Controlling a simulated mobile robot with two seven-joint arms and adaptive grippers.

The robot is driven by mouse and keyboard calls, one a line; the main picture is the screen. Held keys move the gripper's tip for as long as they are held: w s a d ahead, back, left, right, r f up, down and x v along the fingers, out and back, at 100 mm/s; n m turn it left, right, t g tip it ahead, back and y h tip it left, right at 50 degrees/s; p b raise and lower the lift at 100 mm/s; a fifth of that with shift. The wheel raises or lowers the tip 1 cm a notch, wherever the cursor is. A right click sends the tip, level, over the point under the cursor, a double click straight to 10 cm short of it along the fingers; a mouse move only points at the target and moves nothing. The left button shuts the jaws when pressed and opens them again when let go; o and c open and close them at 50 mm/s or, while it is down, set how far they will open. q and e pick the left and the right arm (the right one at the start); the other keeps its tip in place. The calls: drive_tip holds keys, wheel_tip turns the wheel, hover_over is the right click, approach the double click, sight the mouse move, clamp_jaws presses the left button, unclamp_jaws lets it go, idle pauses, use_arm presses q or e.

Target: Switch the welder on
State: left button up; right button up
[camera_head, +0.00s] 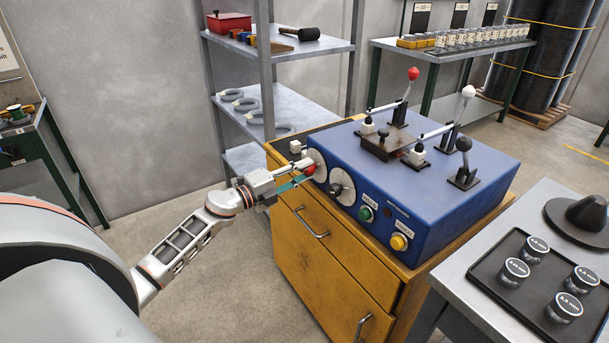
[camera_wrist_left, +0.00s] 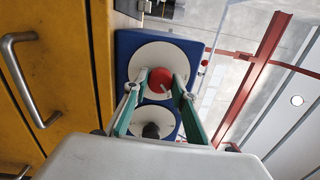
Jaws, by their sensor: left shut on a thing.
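The welder (camera_head: 345,150) is a blue box on a yellow cabinet, with two round white dials on its front. My left gripper (camera_head: 301,176) is at the upper left dial and shut on its red knob (camera_head: 309,170). In the left wrist view the red knob (camera_wrist_left: 160,80) sits between the two green-sided fingers on a white dial plate (camera_wrist_left: 152,54). A second dial (camera_head: 342,187) with a dark knob (camera_wrist_left: 151,130) is beside it. A green button (camera_head: 366,213) and a yellow button (camera_head: 399,241) are further right. My right gripper is out of view.
Levers with red (camera_head: 413,73), white (camera_head: 468,91) and black (camera_head: 463,145) balls stand on top of the welder. Drawer handles stick out from the yellow cabinet (camera_head: 330,255) below. A metal table with a dark tray (camera_head: 487,277) of round tins stands at right.

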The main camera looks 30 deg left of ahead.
use_arm(q)
drive_tip(key=shift+f+m+b, duration=0.2)
drive_tip(key=shift+m+b, duration=0.25)
drive_tip(key=shift+m, duration=0.45)
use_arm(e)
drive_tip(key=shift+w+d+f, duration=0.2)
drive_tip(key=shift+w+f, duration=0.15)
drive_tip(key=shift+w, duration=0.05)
use_arm(q)
drive_tip(key=shift+r+m, duration=0.1)
drive_tip(key=shift+m, duration=0.3)
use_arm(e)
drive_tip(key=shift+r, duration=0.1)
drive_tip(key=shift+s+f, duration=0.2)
use_arm(q)
drive_tip(key=o, duration=0.9)
drive_tip(key=shift+o, duration=1.1)
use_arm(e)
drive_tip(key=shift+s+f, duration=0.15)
use_arm(q)
drive_tip(key=shift+s, duration=0.1)
drive_tip(key=v, duration=1.2)
